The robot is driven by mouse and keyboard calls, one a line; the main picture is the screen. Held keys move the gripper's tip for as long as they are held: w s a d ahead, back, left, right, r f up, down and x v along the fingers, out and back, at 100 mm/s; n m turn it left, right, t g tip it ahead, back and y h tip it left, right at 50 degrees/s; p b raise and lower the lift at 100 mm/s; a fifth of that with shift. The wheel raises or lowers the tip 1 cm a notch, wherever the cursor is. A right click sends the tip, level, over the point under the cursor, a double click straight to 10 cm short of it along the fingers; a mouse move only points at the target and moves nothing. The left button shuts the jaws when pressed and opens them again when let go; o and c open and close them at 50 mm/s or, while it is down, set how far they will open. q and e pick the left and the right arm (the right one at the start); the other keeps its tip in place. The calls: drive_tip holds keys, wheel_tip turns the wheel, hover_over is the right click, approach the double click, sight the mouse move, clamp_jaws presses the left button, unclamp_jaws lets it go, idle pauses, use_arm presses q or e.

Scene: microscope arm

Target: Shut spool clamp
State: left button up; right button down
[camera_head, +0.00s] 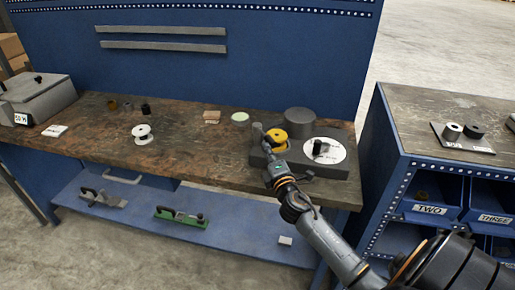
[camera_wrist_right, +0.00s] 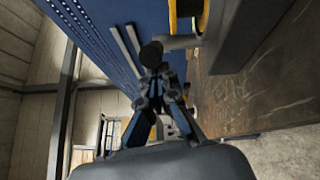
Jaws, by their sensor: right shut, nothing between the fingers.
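The spool clamp unit is a dark grey block (camera_head: 338,172) at the right end of the workbench. It carries a yellow spool (camera_head: 275,142), which also shows at the top edge of the right wrist view (camera_wrist_right: 187,10). In that view a grey bar with a dark round knob (camera_wrist_right: 151,53) reaches out beside the spool. My right gripper (camera_head: 263,140) is at the block's left side, beside the spool. In the wrist view its fingertips (camera_wrist_right: 161,72) are together, empty, and close to the knob; I cannot tell if they touch it. My left gripper is out of view.
A white disc (camera_head: 337,155) with a black knob sits on the block, and a grey cylinder (camera_head: 299,122) stands behind. A white spool (camera_head: 142,134) stands at left on the bench (camera_head: 190,160). Toggle clamps (camera_head: 180,216) lie on the lower shelf. A bin cabinet (camera_head: 400,160) stands at right.

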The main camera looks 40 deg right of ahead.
drive_tip(key=d+n+y+b, duration=0.1)
drive_tip(key=d+y, duration=0.1)
drive_tip(key=d+n+y+b, duration=0.2)
drive_tip(key=y, duration=0.1)
drive_tip(key=d+n+y+b, duration=0.1)
drive_tip(key=d+n+y, duration=0.1)
drive_tip(key=y, duration=0.1)
drive_tip(key=shift+s+f+t, duration=0.25)
drive_tip(key=shift+s+t, duration=0.15)
drive_tip(key=shift+w+d+n+y+b, duration=0.15)
drive_tip(key=shift+d+n+y+b, duration=0.6)
drive_tip(key=shift+y, duration=0.35)
use_arm(q)
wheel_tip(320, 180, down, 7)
drive_tip(key=b, duration=0.1)
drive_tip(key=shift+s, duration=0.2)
use_arm(e)
drive_tip(key=shift+w+d+r, duration=0.2)
drive_tip(key=shift+d, duration=0.4)
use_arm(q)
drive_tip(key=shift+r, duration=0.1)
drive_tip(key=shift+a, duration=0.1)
